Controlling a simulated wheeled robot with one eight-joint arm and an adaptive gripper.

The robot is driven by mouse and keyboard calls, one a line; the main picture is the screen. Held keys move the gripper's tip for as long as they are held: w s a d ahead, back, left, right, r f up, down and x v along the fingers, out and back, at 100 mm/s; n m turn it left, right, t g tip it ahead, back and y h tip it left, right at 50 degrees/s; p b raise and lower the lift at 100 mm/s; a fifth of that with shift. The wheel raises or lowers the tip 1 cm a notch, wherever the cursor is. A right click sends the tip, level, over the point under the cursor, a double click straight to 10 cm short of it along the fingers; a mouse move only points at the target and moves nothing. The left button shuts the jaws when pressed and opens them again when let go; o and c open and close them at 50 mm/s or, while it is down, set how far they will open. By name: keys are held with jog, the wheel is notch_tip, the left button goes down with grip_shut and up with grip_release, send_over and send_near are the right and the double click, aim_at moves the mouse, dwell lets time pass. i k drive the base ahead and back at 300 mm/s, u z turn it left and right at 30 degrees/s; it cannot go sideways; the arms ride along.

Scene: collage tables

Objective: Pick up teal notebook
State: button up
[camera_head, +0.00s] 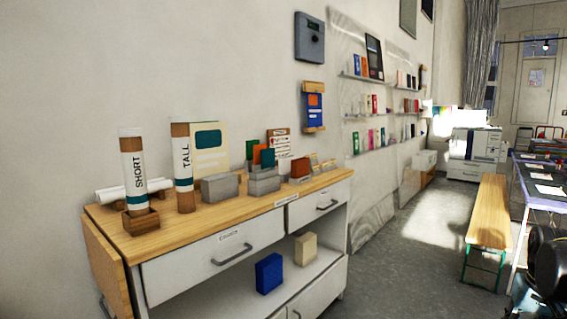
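No item can be made out for certain as the teal notebook. Small teal-green upright pieces stand in grey holders on the wooden-topped cabinet (232,204): one dark green piece (251,150) at the back and one teal piece (267,158) in front of it, beside an orange one.
Two tubes marked SHORT (134,170) and TALL (183,165) stand on the cabinet's left part. A blue block (269,273) and a cream block (305,249) sit on its open shelf. A wooden bench (489,212) stands right; grey floor (405,262) between is clear.

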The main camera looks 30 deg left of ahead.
aim_at(268, 155)
jog(key=u, duration=0.35)
jog(key=i, duration=1)
jog(key=u, duration=0.95)
jog(key=i, duration=0.4)
jog(key=u, duration=0.25)
